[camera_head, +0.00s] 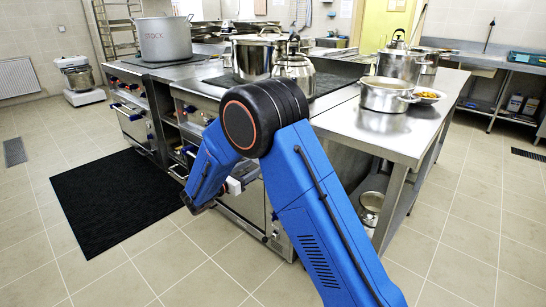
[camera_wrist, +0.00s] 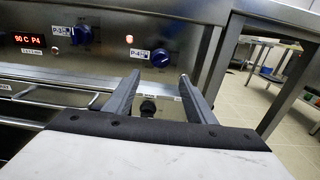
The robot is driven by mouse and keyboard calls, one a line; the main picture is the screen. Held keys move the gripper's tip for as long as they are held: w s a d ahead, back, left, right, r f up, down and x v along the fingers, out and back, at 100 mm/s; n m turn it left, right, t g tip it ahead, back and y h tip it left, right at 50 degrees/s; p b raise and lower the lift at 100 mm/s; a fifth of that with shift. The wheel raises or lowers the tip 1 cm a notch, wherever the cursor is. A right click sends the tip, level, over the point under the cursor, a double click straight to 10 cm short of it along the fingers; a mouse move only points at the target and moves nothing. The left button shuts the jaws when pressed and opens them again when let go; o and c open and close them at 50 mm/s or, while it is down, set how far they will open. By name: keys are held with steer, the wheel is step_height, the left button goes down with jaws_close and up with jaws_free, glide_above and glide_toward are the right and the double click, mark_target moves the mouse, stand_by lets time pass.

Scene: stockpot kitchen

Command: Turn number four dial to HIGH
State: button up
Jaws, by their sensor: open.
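The number four dial (camera_wrist: 160,57) is a blue knob on the stove's steel front panel, beside a small white label that seems to read P4. In the wrist view it lies just beyond and between the two fingertips of my gripper (camera_wrist: 158,76). The fingers are apart with nothing between them, and I see no contact with the knob. The dial's pointer and its HIGH mark are too small to read. In the head view my blue arm hides this dial and the fingertips.
A second blue dial (camera_wrist: 82,34), labelled P3, is to the left, near a red display (camera_wrist: 28,39). An orange light (camera_wrist: 129,39) glows above the label. A steel table (camera_head: 385,138) stands close on the right. A black mat (camera_head: 110,200) lies on open floor before the stove.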

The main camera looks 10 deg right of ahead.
steer(key=x, duration=1.2)
steer(key=shift+d, duration=0.25)
steer(key=shift+w, duration=0.1)
steer(key=c, duration=1)
